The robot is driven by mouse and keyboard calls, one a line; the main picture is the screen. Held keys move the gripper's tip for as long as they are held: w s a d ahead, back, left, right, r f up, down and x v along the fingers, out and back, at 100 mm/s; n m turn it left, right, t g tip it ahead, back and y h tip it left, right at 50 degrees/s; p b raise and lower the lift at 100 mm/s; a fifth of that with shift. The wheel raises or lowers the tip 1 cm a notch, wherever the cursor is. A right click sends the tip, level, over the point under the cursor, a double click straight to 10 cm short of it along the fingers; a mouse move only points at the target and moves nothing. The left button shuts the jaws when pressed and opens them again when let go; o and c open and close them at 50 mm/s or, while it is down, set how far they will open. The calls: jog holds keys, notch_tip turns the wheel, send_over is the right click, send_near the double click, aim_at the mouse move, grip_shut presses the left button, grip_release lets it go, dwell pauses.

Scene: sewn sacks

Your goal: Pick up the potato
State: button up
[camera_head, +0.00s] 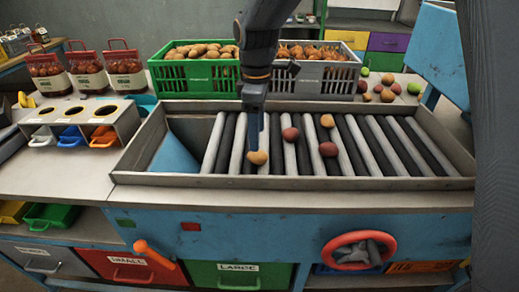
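A yellow-tan potato (258,158) lies near the front side of the roller bed (400,145). My gripper (255,132) points down from above, with its lower end just over or behind this potato. Whether it touches the potato cannot be made out. The finger gap is not clear from this angle. Two reddish potatoes lie to the right on the rollers, one further back (290,134) and one nearer the front (328,149). An orange-tan potato (327,120) lies behind the front reddish one.
A metal rim (300,182) surrounds the rollers. Behind stand a green crate (195,80) of potatoes and a grey crate (316,82) of onions. The right rollers are clear.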

aim_at(258, 157)
jog(key=f+p, duration=0.1)
jog(key=f, duration=0.2)
jog(key=f+p, duration=0.1)
jog(key=f, duration=0.3)
jog(key=shift+s+d+f+p, duration=0.1)
jog(key=shift+s+f+p, duration=0.1)
jog(key=shift+p, duration=0.1)
jog(key=shift+c, duration=0.3)
jog(key=c, duration=1.1)
